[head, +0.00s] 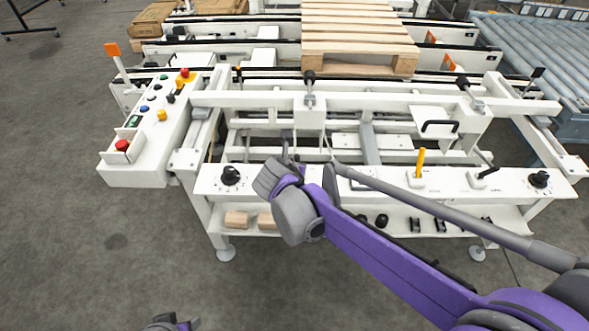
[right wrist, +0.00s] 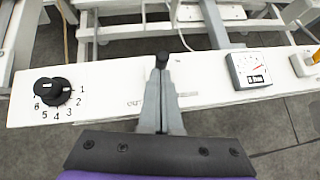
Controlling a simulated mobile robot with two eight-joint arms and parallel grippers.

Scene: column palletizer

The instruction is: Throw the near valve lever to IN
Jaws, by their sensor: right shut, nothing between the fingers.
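In the right wrist view, a valve lever with a black knob (right wrist: 162,58) stands on the white front rail, just beyond my right gripper (right wrist: 161,78). The gripper is shut and empty, its fingers lined up with the lever and hiding its lower part. Touch or a gap between them cannot be told. Small print flanks the lever but is too faint to read. In the head view, my right gripper (head: 288,150) is over the front rail and hides the lever. My left gripper (head: 170,324) barely shows at the bottom edge; its jaws cannot be made out.
The front rail (head: 385,184) carries a numbered black dial (right wrist: 53,91) at left, a gauge (right wrist: 250,69), a yellow handle (head: 420,163), a black lever (head: 487,172) and another dial (head: 539,179). A button console (head: 150,130) stands left. A pallet (head: 358,45) sits behind. Floor is clear in front.

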